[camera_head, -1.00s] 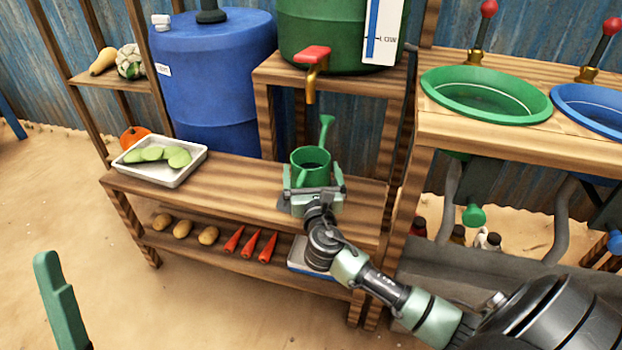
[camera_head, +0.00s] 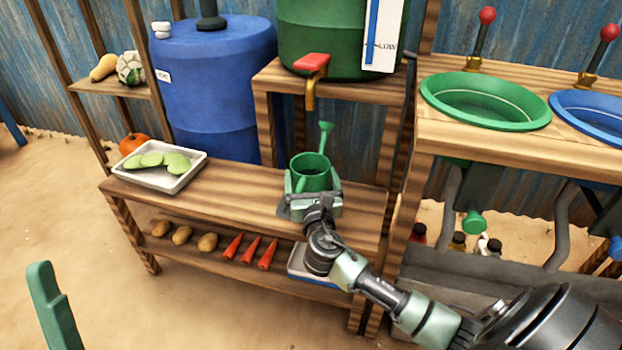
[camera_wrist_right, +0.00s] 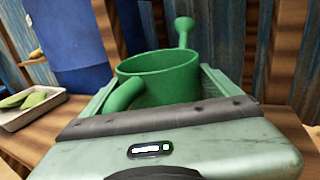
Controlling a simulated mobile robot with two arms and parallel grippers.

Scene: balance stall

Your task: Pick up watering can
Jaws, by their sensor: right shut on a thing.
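The green watering can (camera_head: 311,173) is upright at the wooden bench's (camera_head: 240,190) right part, below the brass tap with the red handle (camera_head: 311,63). My right gripper (camera_head: 313,187) is shut on the can, with one jaw at each side of its body. The right wrist view also shows the can (camera_wrist_right: 160,77) between the jaws, its handle toward me and its spout rose at the back. The can's base is hidden behind my gripper, so I cannot tell whether it touches the bench. A green part of my left gripper (camera_head: 52,305) shows at the lower left; its jaws are not clear.
A white tray with green vegetables (camera_head: 188,178) stands at the bench's left. A blue barrel (camera_head: 215,80) and a green tank (camera_head: 330,35) stand behind. Potatoes (camera_head: 182,235) and carrots (camera_head: 250,249) lie on the lower shelf. Green and blue basins (camera_head: 487,122) are at right.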

